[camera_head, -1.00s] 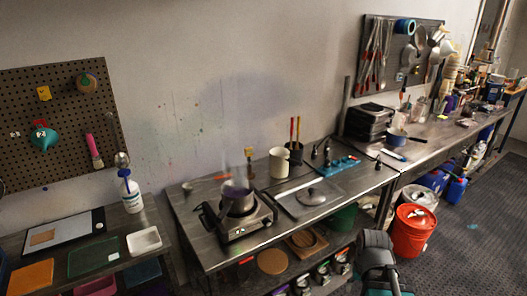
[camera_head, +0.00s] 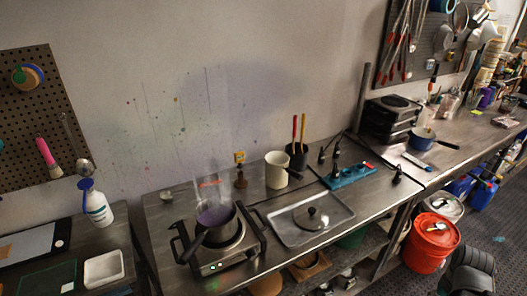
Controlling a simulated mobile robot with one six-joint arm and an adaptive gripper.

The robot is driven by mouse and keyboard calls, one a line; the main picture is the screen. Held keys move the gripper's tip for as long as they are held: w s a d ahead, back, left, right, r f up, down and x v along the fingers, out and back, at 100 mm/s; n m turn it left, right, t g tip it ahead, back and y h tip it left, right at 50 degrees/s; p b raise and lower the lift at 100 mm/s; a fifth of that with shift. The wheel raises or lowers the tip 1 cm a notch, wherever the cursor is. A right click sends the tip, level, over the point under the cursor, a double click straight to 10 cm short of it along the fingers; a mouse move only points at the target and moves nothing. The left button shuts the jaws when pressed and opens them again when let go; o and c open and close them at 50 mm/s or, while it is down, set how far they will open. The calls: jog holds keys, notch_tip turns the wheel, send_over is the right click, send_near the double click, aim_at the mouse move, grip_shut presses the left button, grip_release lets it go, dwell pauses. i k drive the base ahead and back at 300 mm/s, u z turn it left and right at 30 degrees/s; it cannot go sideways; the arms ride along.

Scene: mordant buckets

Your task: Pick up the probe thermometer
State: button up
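I cannot pick out the probe thermometer for certain. A small upright item with a yellow top and dark brown base (camera_head: 240,170) stands behind the stove and might be it. Small black upright items (camera_head: 336,153) stand near a blue tray (camera_head: 347,176) with a red piece on it; they are too small to name. A dark rounded part of my arm shows at the lower right corner. My gripper's fingers are not in view, and nothing on the bench is touched by my arm.
A pot (camera_head: 216,217) sits on a portable stove (camera_head: 228,254). A lidded metal tray (camera_head: 283,225), a white jug (camera_head: 277,170) and a black holder with red and yellow handles (camera_head: 297,156) share the bench. A red bucket (camera_head: 430,245) stands on the floor.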

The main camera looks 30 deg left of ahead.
aim_at(239, 157)
jog(key=u, duration=0.05)
jog(key=i, duration=0.7)
jog(key=u, duration=0.9)
jog(key=i, duration=0.75)
jog(key=u, duration=0.5)
jog(key=k, duration=0.95)
jog(key=u, duration=0.05)
jog(key=i, duration=0.3)
jog(key=u, duration=0.1)
